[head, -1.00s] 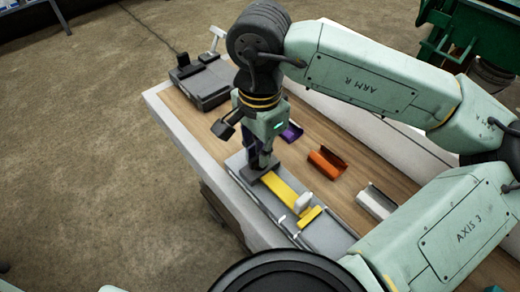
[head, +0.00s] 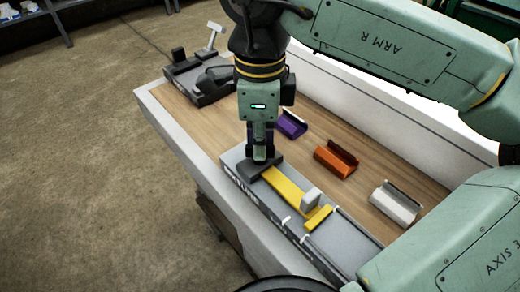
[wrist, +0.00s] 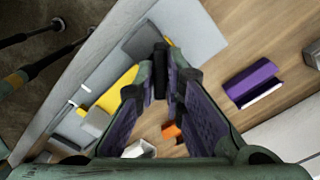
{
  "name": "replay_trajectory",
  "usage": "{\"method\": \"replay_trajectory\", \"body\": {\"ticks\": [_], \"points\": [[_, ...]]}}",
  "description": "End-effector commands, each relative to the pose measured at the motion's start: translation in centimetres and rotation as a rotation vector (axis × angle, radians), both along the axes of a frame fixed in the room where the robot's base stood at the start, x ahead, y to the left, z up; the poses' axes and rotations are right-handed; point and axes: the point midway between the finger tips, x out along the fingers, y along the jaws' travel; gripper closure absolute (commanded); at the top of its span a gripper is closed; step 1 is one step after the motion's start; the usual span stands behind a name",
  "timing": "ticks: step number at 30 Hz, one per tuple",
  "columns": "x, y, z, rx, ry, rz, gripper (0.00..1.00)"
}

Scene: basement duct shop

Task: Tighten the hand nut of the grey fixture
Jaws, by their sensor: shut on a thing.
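The grey fixture (head: 345,245) is a long light-grey base along the bench's near edge, with a yellow strip (head: 285,187) and a small pale block on it. A dark grey block (head: 247,169) sits at its far end. My gripper (head: 262,155) points straight down over this block, its fingers shut on the hand nut there. The nut is mostly hidden by the fingers. In the wrist view my gripper (wrist: 163,62) has its dark fingertips drawn close together, with the grey base and yellow strip to their left.
Purple (head: 290,125), orange (head: 335,160) and white (head: 396,202) channel pieces lie on the wooden bench top to the right. A dark device (head: 200,80) with a white-topped lever stands at the far left end. Bare wood lies between them.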

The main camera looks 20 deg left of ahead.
Motion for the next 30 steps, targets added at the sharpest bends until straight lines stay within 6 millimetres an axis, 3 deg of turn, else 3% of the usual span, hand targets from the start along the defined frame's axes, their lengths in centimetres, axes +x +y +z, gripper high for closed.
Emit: {"method": "replay_trajectory", "body": {"ticks": [18, 30], "points": [[-0.01, -0.08, -0.19, -0.004, -0.001, -0.567, 1.00], [-0.03, -0.06, -0.08, -0.002, 0.001, -0.782, 1.00]]}}
